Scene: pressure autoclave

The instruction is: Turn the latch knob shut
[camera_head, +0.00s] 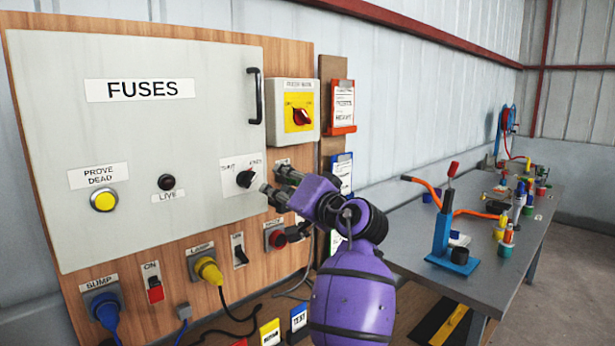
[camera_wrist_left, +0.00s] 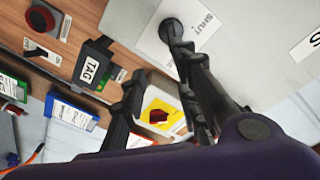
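The black latch knob (camera_head: 245,179) is on the lower right of the grey FUSES door (camera_head: 150,130), on a white label. In the left wrist view the knob (camera_wrist_left: 172,32) is beside the word SHUT, just beyond the tip of one finger. Its exact pointing direction is hard to tell. My left gripper (camera_head: 280,185) is to the right of the knob, with its fingers apart and nothing between them. In the wrist view my left gripper (camera_wrist_left: 155,65) is open; touching the knob cannot be made out. My right gripper is not in view.
A black door handle (camera_head: 255,96) and a yellow isolator with a red knob (camera_head: 299,116) are above. Switches and a yellow plug (camera_head: 208,270) sit below the door. A cluttered grey bench (camera_head: 490,285) stands at the right.

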